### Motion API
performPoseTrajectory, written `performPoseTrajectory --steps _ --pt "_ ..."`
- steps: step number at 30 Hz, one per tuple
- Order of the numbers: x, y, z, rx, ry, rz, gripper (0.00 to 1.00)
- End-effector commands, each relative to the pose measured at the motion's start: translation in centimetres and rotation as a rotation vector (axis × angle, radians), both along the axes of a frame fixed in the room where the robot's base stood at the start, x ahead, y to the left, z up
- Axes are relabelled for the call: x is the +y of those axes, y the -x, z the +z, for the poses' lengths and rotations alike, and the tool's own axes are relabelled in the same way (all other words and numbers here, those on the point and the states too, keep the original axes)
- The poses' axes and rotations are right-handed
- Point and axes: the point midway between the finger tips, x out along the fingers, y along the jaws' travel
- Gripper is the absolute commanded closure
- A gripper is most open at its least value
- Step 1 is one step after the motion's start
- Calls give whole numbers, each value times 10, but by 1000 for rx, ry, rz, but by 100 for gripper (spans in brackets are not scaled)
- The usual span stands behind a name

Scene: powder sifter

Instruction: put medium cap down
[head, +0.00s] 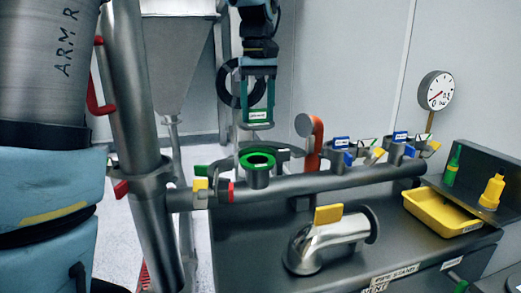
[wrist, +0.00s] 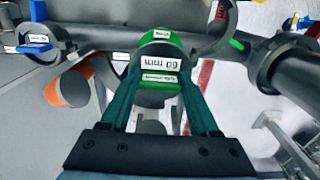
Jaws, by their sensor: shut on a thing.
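My gripper (head: 258,121) is shut on the medium cap (head: 258,115), a green-and-white labelled piece held between its fingertips. In the head view the cap is above and apart in the picture from a green-rimmed port (head: 257,157) on the grey pipe. How far the gripper is from the port in depth is hard to tell. The cap's underside is hidden.
An orange-red handle (head: 317,135) and blue-labelled fittings (head: 342,145) stand along the pipe (head: 320,183) at right. A bench carries a shiny elbow with a yellow tab (head: 328,214), a yellow tray (head: 440,213) and two bottles (head: 491,192). A gauge (head: 436,91) is at right.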

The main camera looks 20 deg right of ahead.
Motion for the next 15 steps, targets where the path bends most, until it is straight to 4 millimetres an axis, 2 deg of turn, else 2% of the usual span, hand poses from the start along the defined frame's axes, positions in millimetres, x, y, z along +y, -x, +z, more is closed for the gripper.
performPoseTrajectory --steps 6,11,15 --pt "1 1 -37 3 -2 0 100" --pt "1 0 -52 3 -1 0 100" --pt "1 0 -71 4 -2 1 100"
